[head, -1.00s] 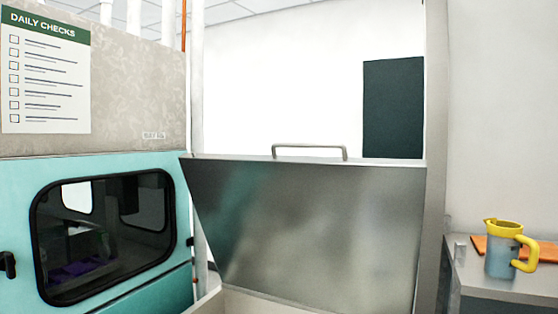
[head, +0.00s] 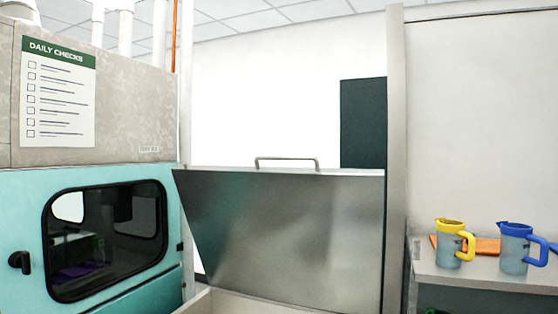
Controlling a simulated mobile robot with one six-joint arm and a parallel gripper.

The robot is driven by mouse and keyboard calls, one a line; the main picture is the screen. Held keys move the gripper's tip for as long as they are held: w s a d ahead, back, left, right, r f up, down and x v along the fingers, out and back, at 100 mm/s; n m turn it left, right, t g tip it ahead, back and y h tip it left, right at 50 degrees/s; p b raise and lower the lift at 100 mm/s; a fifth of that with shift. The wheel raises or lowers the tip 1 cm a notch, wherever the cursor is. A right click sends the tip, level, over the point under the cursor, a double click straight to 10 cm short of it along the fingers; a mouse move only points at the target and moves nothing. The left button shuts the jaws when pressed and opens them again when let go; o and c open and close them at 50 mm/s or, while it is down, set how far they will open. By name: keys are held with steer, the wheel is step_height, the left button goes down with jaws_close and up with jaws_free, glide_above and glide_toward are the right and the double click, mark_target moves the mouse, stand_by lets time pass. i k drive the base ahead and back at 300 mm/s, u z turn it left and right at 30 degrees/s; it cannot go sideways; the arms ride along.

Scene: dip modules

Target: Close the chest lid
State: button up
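The chest lid (head: 285,235) is a grey metal panel, standing open and tilted up in the middle of the head view. A bar handle (head: 287,160) sits on its top edge. The pale rim of the chest (head: 235,303) shows below the lid at the bottom of the picture. The rest of the chest is below the frame. My gripper is not in view.
A teal machine (head: 25,215) with a dark window and black latch stands close on the left. A post (head: 397,150) rises right of the lid. A counter (head: 470,277) at right holds a yellow-topped jug (head: 450,250) and a blue-topped jug (head: 514,252).

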mark_target(310, 237)
steer(key=u, duration=0.35)
steer(key=k, duration=0.15)
steer(key=z, duration=3.1)
steer(key=k, duration=1.35)
steer(key=u, duration=1.9)
steer(key=i, duration=1)
steer(key=u, duration=0.05)
